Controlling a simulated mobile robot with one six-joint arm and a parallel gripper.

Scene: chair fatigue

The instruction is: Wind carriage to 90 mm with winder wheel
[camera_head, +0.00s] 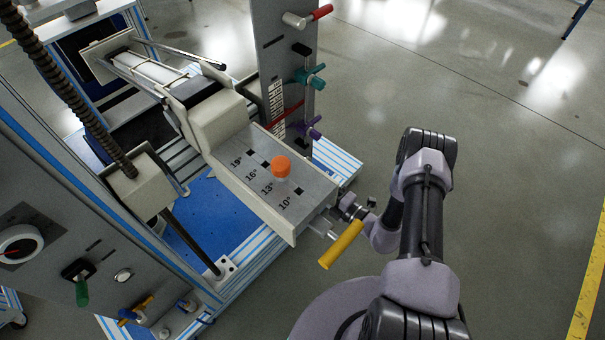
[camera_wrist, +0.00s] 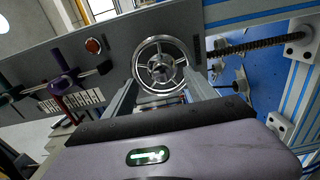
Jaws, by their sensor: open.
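The winder wheel (camera_wrist: 162,66) is a shiny metal ring with spokes and a central hub, near the top middle of the wrist view. I cannot make it out in the head view. My gripper (camera_head: 348,207) is at the front end of a beige block with a metal top plate (camera_head: 262,188). In the wrist view, a grey bar shows on each side below the wheel, and the wheel appears ahead, between their ends. My gripper is open, with nothing seen held. I cannot tell whether it touches the wheel. Which part is the carriage, and its mm reading, are not clear.
An orange knob (camera_head: 281,167) stands on the plate by the angle marks. A yellow handle (camera_head: 341,245) juts out beside my gripper. The grey post (camera_head: 281,40) carries red, teal and purple levers and a label strip. Open floor (camera_head: 500,170) lies to the right.

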